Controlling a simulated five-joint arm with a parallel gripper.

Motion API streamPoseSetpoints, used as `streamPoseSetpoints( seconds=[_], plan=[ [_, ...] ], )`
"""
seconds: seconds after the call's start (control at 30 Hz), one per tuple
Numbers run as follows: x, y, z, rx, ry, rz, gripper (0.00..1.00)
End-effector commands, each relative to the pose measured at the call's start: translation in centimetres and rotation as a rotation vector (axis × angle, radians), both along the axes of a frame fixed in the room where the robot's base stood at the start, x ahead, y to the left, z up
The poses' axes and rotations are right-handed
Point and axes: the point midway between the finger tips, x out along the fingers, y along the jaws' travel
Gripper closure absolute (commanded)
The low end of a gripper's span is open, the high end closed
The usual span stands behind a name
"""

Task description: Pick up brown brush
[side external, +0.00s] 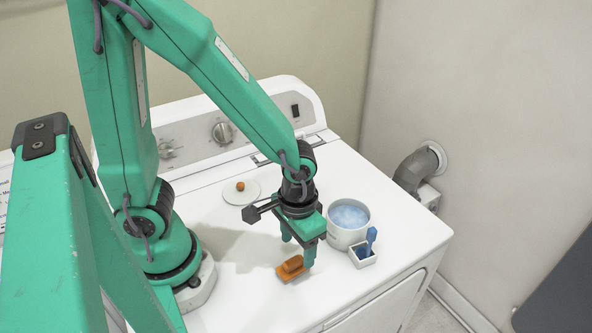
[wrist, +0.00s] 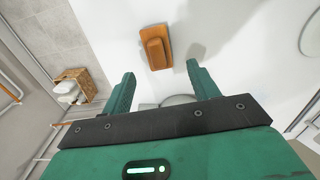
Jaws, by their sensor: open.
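The brown brush (side external: 291,268) lies on the white machine top, near its front edge. It has a flat base with a raised grip. My gripper (side external: 297,256) hangs above and close beside it, fingers pointing down, open and empty. In the wrist view the brush (wrist: 155,47) lies just beyond the fingertips, roughly centred between the two green fingers of my gripper (wrist: 160,70). The brush is not between the fingers in that view. I cannot tell the exact height of the fingertips over the surface.
A white pot (side external: 348,236) with blue contents stands right of my gripper. A round white lid (side external: 241,192) with a brown knob lies behind. The surface left of the brush is clear.

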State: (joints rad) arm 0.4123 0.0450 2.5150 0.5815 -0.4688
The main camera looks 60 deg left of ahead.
Motion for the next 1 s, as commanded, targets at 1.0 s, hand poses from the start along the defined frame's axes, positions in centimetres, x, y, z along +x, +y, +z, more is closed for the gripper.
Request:
streamPoseSetpoints(
  seconds=[1.0],
  plan=[
    [0.1,-0.1,-5.2,0.0,0.0,0.0,0.4]
  ],
)
